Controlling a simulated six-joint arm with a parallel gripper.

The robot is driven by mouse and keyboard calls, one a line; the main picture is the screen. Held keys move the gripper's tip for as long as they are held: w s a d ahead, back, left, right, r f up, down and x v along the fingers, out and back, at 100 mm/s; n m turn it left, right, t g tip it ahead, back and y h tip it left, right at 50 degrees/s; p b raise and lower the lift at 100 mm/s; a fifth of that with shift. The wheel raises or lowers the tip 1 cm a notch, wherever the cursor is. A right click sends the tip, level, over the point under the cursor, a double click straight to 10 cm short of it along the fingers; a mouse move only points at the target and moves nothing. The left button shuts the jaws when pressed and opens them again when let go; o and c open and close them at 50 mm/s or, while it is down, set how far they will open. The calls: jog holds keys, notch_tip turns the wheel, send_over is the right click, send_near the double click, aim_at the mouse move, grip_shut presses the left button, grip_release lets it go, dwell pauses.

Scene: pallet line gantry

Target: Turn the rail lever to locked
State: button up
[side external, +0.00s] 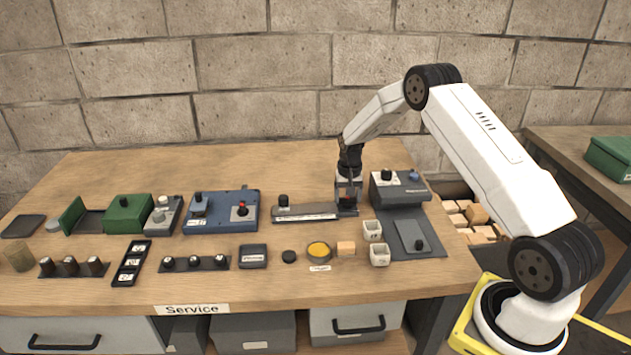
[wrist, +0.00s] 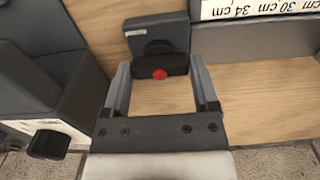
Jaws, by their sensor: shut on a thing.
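The rail (side external: 305,217) lies near the back middle of the bench, with a printed centimetre scale along it that also shows in the wrist view (wrist: 262,8). At its right end is a dark block carrying the rail lever (wrist: 146,66), a black bar on a round hub with a red dot at its middle. My gripper (side external: 347,200) points down over that end. In the wrist view my gripper (wrist: 160,72) is shut on the lever, one finger at each end of the bar. Any lock marking on the small label is too small to read.
A grey-blue device (side external: 400,190) stands close to the right of my gripper. A blue panel with knobs (side external: 225,213) stands left of the rail. White cups (side external: 372,231), a yellow disc (side external: 318,249) and a wooden block (side external: 346,248) sit in front.

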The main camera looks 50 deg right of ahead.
aim_at(348, 198)
jog(key=o, duration=1.1)
jog(key=shift+r, duration=0.2)
jog(key=shift+r, duration=3.75)
jog(key=shift+a+r, duration=0.3)
jog(key=shift+a, duration=0.2)
jog(key=s+a+r+n+t, duration=0.1)
jog(key=s+a+n, duration=0.2)
jog(key=s+a, duration=0.4)
jog(key=s+a+r+n, duration=0.2)
jog(key=s+a+n, duration=0.1)
jog(key=s+a, duration=0.4)
jog(key=s+a+r+n+t, duration=0.1)
jog(key=s+a+r+n, duration=0.1)
jog(key=s+a, duration=0.5)
jog(key=shift+a+r+n+t, duration=0.15)
jog(key=shift+a+n, duration=0.15)
jog(key=shift+a, duration=0.4)
jog(key=shift+a+r+n+t, duration=0.15)
jog(key=shift+a+n, duration=0.15)
jog(key=shift+a, duration=0.35)
